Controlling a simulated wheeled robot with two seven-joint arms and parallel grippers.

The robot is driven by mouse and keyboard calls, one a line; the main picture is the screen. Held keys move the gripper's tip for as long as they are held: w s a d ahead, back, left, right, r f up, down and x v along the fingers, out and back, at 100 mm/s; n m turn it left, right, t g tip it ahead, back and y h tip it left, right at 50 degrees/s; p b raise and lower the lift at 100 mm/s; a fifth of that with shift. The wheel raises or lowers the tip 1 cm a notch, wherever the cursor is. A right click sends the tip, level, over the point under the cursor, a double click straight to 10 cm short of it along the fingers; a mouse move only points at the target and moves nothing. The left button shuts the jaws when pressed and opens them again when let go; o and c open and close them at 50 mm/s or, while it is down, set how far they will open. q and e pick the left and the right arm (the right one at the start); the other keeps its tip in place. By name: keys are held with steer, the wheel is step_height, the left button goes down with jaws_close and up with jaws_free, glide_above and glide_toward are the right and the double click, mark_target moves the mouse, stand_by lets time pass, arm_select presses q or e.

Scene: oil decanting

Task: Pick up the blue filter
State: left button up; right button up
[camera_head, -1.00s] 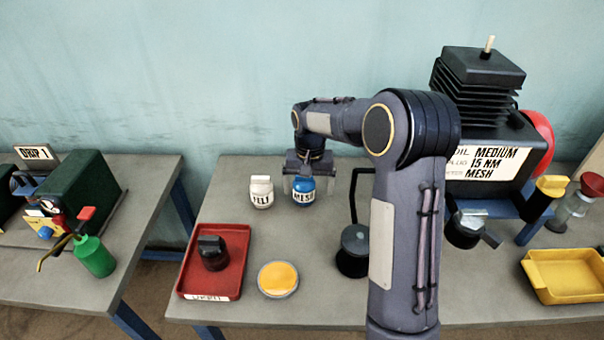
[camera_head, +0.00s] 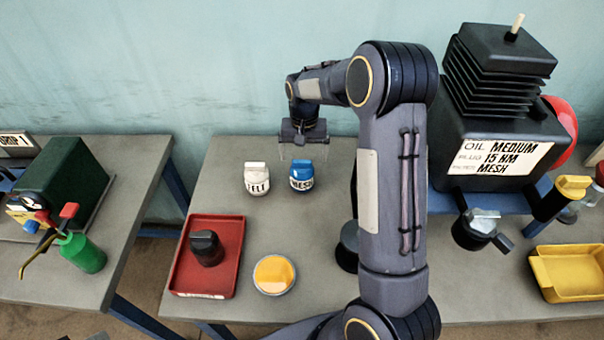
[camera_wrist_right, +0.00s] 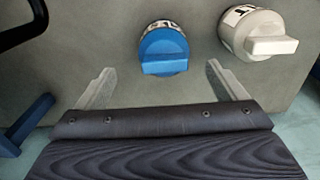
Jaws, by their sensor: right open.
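The blue filter (camera_head: 301,176), with a white label reading MESH, stands upright on the bench. It also shows in the right wrist view (camera_wrist_right: 163,50), ahead of the jaws and roughly midway between them. My right gripper (camera_head: 303,152) is open and empty, behind the filter in the head view. Its two fingers (camera_wrist_right: 160,85) are spread apart, with the filter beyond their tips and not visibly touched. A white filter (camera_head: 257,178) stands just left of the blue one, and it shows in the right wrist view (camera_wrist_right: 250,35). My left gripper is not in view.
A red tray (camera_head: 232,281) holds a black-capped part. A round dish of yellow material (camera_head: 274,274) sits beside it. A black machine (camera_head: 480,125) and a yellow tray (camera_head: 570,273) are at the right. My right arm covers the bench's middle.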

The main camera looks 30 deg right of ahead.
mark_target(302, 161)
steer(key=f, duration=0.3)
steer(key=f+p, duration=0.1)
steer(key=shift+w+a+f, duration=0.1)
steer(key=shift+w+f, duration=0.1)
steer(key=shift+w, duration=0.05)
steer(key=shift+c, duration=0.3)
steer(key=c, duration=1.5)
steer(key=shift+r, duration=0.1)
